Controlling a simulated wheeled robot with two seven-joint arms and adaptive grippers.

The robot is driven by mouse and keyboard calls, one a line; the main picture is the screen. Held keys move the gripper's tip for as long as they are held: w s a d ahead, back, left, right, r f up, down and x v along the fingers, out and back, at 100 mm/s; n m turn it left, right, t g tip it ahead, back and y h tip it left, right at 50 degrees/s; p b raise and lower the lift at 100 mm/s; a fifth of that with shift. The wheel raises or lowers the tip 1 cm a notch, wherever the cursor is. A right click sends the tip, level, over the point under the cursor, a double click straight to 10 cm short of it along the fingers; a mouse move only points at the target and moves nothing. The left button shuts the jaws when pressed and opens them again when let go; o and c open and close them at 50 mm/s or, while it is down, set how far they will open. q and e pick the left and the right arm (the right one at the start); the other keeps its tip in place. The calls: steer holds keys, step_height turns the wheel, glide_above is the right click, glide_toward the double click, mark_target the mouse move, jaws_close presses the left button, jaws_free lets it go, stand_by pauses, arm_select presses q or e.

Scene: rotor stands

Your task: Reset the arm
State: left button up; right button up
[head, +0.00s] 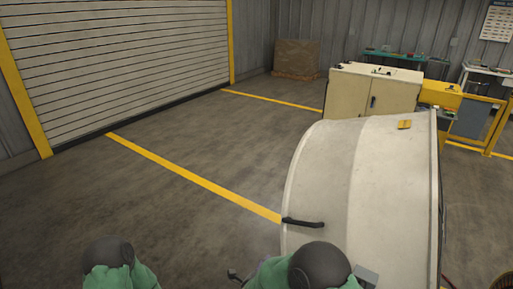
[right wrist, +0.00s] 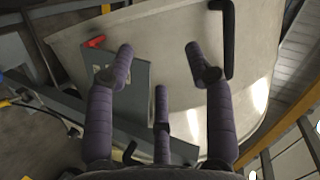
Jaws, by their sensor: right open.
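My right gripper (right wrist: 159,56) shows in the right wrist view with its purple-grey padded fingers spread apart. It is open and nothing is between the fingers. Behind the fingers is a large cream panel (right wrist: 180,105) with a black bar handle (right wrist: 228,40); I cannot tell whether any finger touches it. In the head view, rounded dark and green parts of my two arms show at the bottom edge. My right gripper cannot be made out there, and my left gripper is not in view.
A large curved cream housing (head: 385,190) with a black handle (head: 303,222) stands close at the right. Beyond it are a cream cabinet (head: 370,92) and a yellow frame (head: 440,95). Grey floor (head: 160,205) with yellow lines is clear at left, before a roller door (head: 120,55).

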steer(key=s+d+f+n+g+y, duration=0.2)
steer(key=s+f+n+g+y, duration=0.15)
steer(key=f, duration=0.45)
steer(key=s+d+f+n+g+y, duration=0.25)
steer(key=s+f+n, duration=0.2)
steer(key=f, duration=0.35)
steer(key=s+f+n+g+y, duration=0.2)
steer(key=s+n+g, duration=0.1)
steer(key=s, duration=0.6)
steer(key=s+d+f+n+g+y, duration=0.1)
steer(key=s+f+n+g+y, duration=0.1)
steer(key=s, duration=0.7)
steer(key=shift+f+n+g+p, duration=0.15)
steer(key=shift+n+g+p, duration=0.3)
steer(key=shift+n, duration=0.15)
steer(key=shift+d, duration=0.1)
